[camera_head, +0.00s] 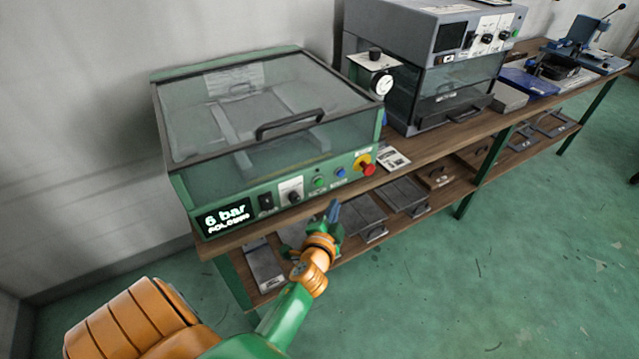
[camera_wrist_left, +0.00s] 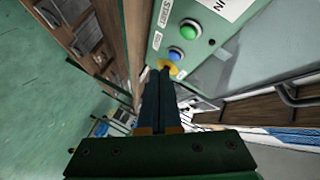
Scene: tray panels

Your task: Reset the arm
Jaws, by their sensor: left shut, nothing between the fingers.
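My left arm reaches in from the lower left in the head view, and its gripper (camera_head: 333,212) is in front of the green machine's control panel. The gripper is shut and empty. In the left wrist view its two dark fingers (camera_wrist_left: 160,78) lie together, pointing toward the panel's buttons. The green machine (camera_head: 270,140) has a clear lid with a black handle, and its display reads "6 bar". Its panel carries a green button (camera_head: 318,182), a blue button (camera_head: 340,172) and a red knob on yellow (camera_head: 366,166). My right gripper does not show.
The machine stands on a long wooden bench (camera_head: 440,144) with a lower shelf holding flat metal plates (camera_head: 360,218). A grey machine (camera_head: 430,60) stands to its right. A blue tool (camera_head: 580,38) is at the far right. The green floor (camera_head: 480,270) in front is clear.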

